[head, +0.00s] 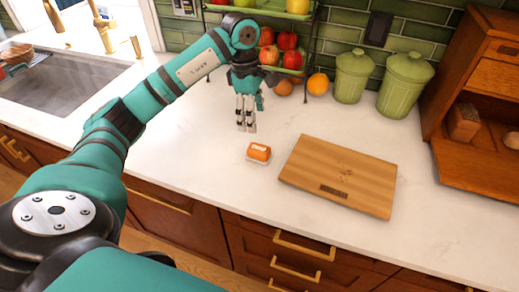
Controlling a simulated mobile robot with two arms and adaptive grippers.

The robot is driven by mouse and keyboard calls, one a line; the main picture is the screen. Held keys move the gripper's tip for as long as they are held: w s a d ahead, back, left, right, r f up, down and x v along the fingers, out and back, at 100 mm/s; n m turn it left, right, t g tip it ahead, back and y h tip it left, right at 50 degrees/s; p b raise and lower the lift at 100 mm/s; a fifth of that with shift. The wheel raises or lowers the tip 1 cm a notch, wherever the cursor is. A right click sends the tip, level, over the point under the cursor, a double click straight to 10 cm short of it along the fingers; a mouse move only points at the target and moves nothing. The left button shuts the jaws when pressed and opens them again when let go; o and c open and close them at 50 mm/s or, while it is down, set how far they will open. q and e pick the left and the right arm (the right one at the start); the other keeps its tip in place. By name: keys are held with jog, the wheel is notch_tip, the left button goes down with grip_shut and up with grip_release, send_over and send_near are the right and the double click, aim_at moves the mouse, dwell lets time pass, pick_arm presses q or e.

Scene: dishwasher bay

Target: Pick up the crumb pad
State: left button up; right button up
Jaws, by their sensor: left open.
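The crumb pad appears to be the small orange block with a whitish base and a pale label (258,153), lying on the white countertop in the head view. My left gripper (246,126) points down above the counter, a little behind the pad in the picture. Its fingers are apart with nothing between them, and it does not touch the pad. The pad is in full view. My right gripper is not in view.
A wooden board (340,175) lies right of the pad. Behind stand a fruit rack (308,62), two green canisters (352,76) (405,84) and an orange (318,84). A wooden bread box (475,100) is at right, a sink (70,90) at left. Counter around the pad is clear.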

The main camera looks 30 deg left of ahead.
pick_arm(q)
jog(key=p, duration=0.2)
send_over(259, 148)
jog(key=f, duration=0.7)
jog(key=shift+a, duration=0.3)
jog(key=shift+f+p, duration=0.4)
jog(key=shift+f, duration=0.1)
jog(key=f, duration=0.1)
jog(key=f+p, duration=0.1)
jog(key=f, duration=0.1)
jog(key=shift+d+f+p, duration=0.25)
jog(key=shift+f+p, duration=0.05)
jog(key=shift+p, duration=0.1)
jog(key=shift+f, duration=0.4)
jog(key=shift+c, duration=0.3)
jog(key=c, duration=1)
jog(key=shift+c, duration=0.2)
